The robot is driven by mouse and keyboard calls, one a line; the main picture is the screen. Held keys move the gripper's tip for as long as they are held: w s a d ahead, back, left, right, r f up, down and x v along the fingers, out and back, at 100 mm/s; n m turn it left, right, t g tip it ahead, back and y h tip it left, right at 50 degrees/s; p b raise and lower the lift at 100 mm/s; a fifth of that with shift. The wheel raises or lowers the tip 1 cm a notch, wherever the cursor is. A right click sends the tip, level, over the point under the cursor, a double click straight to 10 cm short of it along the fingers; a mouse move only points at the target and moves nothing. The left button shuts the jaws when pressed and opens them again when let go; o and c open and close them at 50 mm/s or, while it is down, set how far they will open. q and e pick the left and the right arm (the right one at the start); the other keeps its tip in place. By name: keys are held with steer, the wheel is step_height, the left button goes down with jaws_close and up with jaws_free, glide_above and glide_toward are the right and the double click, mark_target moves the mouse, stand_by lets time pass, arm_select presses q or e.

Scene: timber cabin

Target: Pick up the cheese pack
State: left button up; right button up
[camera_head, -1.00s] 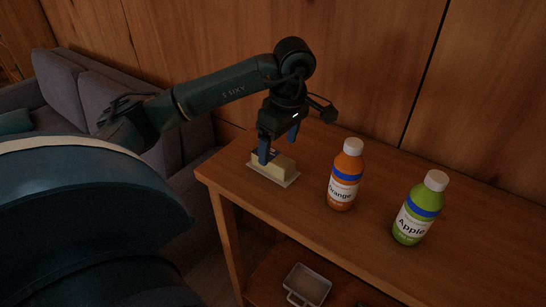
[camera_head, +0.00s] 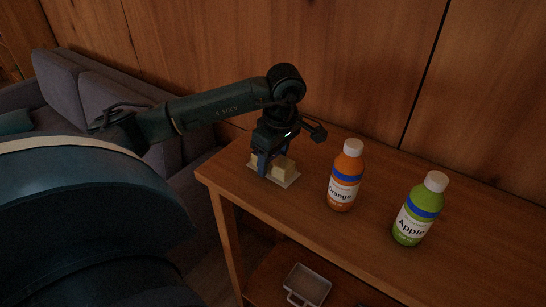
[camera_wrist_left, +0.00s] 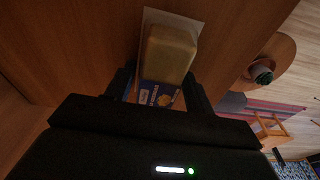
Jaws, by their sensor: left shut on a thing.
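The cheese pack (camera_head: 283,171) is a pale yellow block on a light flat backing, at the left end of the wooden table top. My left gripper (camera_head: 266,166) points down over it and is shut on it, with a finger across its near side. In the left wrist view the cheese pack (camera_wrist_left: 170,52) lies between the fingers of my left gripper (camera_wrist_left: 161,88), its blue printed label nearest the palm. The pack looks level with the table top; I cannot tell whether it touches. My right gripper is not in view.
An orange juice bottle (camera_head: 345,176) stands just right of the pack, and a green apple bottle (camera_head: 418,210) stands farther right. A grey sofa (camera_head: 95,95) is at the left, and a wooden wall is behind.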

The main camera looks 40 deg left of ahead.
arm_select(q)
steer(key=c, duration=0.5)
